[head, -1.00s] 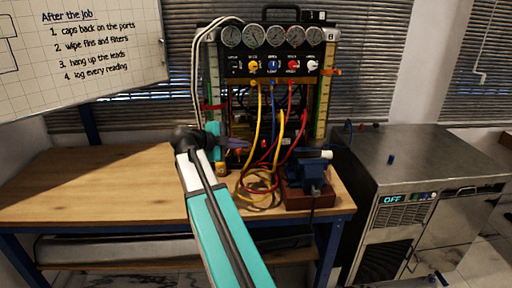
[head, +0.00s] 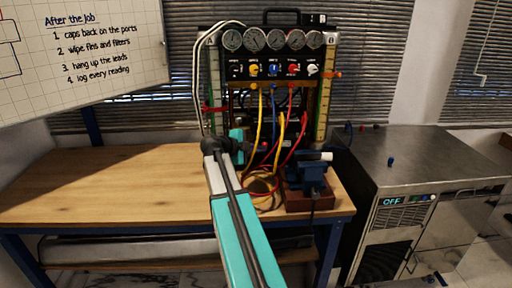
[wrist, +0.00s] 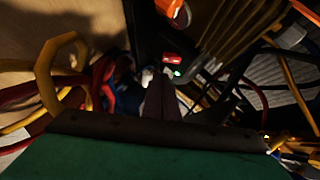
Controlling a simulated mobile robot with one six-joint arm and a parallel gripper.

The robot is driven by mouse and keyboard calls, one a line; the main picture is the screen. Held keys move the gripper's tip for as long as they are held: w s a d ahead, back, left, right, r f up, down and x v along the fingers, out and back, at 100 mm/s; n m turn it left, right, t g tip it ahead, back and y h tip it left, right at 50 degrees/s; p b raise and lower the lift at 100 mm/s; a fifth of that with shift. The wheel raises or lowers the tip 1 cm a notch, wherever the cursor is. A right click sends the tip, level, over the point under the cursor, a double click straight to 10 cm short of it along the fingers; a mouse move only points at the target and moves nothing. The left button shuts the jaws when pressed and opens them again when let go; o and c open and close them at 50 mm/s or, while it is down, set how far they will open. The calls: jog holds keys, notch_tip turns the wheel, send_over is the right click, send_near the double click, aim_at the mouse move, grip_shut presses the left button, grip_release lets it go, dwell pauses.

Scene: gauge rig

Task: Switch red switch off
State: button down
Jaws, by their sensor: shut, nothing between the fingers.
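A small red switch (wrist: 172,57) shows in the wrist view on a dark panel, with a lit green lamp just below it. My gripper (wrist: 161,88) is shut and empty, its dark fingers pointing up the picture toward the switch. The fingertips appear just below the switch and lamp; I cannot tell whether they touch anything. In the head view my gripper (head: 246,147) is low in front of the gauge rig (head: 272,68), mostly hidden by my own wrist. I cannot make out the switch's rocker position.
Yellow and red hoses (head: 292,148) hang in front of the rig and coil on the wooden bench (head: 110,185). A blue vise (head: 308,173) stands on the bench to the right. A metal cabinet (head: 425,160) showing OFF is further right. The bench's left side is clear.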

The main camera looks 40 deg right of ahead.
jog(key=shift+w+d+f, duration=0.75)
jog(key=shift+w+f, duration=0.1)
jog(key=shift+w, duration=0.1)
jog(key=shift+f+b, duration=0.3)
jog(key=shift+b, duration=0.3)
jog(key=b, duration=0.3)
jog(key=h+b, duration=0.1)
jog(key=b, duration=0.2)
jog(key=shift+w+d+f+m, duration=0.15)
jog(key=shift+w+f+m, duration=0.05)
jog(key=shift+f+m, duration=0.15)
jog(key=shift+r, duration=0.15)
jog(key=shift+d+r, duration=0.1)
jog(key=shift+r, duration=0.15)
jog(key=shift+r, duration=0.55)
jog(key=shift+b, duration=0.3)
